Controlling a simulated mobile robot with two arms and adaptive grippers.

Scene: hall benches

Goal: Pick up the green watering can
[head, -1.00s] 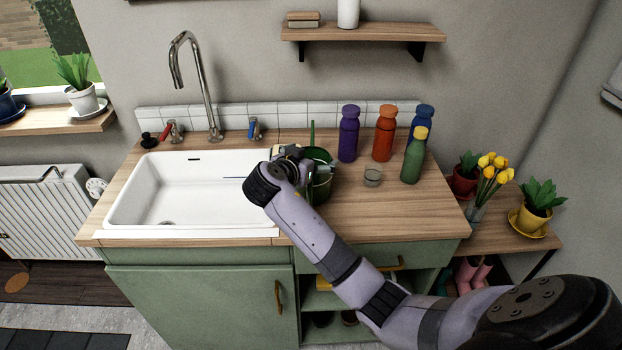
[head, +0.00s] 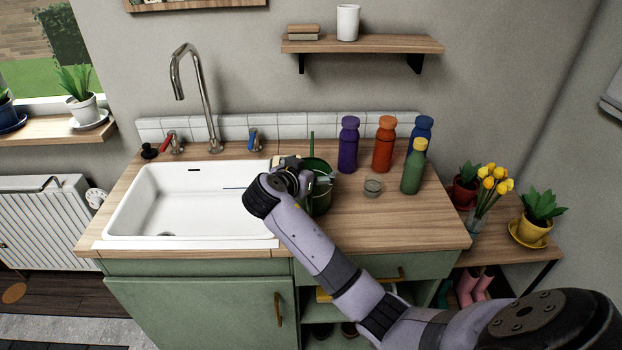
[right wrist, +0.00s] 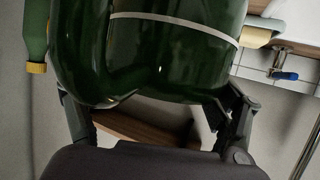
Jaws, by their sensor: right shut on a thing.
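The dark green watering can (head: 320,200) stands on the wooden counter, just right of the sink, partly hidden behind my right gripper (head: 304,176). Its thin spout rises at the back. Whether its base touches the counter is hard to tell. In the right wrist view the glossy green body of the watering can (right wrist: 175,55), with a pale band, fills the space between the fingers of my right gripper (right wrist: 155,105). The gripper is shut on it. My left gripper is not in view.
Purple (head: 348,147), orange (head: 383,146), blue (head: 423,128) and green (head: 412,172) bottles stand right of the can. The white sink (head: 150,205) and tap (head: 205,100) are left. A wall shelf (head: 365,45) hangs above.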

